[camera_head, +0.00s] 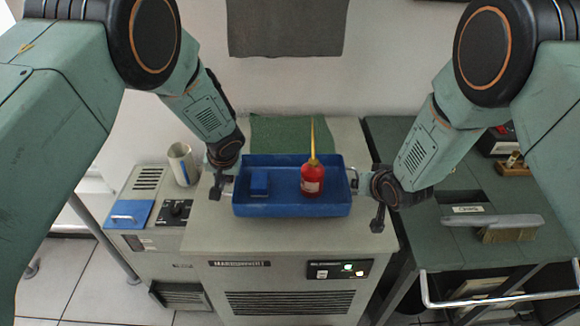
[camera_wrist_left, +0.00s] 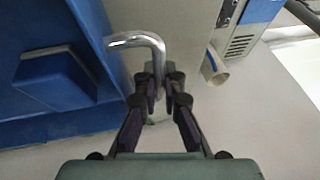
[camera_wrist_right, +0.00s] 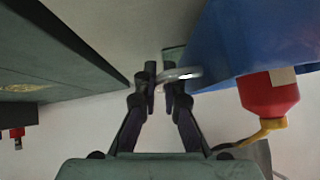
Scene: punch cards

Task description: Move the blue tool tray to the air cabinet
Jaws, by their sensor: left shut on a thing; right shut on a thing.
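The blue tool tray (camera_head: 285,211) is at or just above the top of the light cabinet marked with a nameplate (camera_head: 290,240); I cannot tell if it touches. It looks level and holds a small blue block (camera_head: 259,182) and a red oil can (camera_head: 312,180) with a yellow spout. My left gripper (camera_head: 222,185) is shut on the tray's left metal handle, which shows in the left wrist view (camera_wrist_left: 140,40). My right gripper (camera_head: 365,184) is shut on the right handle, which shows in the right wrist view (camera_wrist_right: 185,73).
A smaller unit (camera_head: 150,225) with a cup (camera_head: 182,164) stands at the left. A green cart (camera_head: 460,195) at the right carries a brush (camera_head: 495,228) and has a metal rail (camera_head: 500,298). A green mat (camera_head: 290,135) lies behind the tray.

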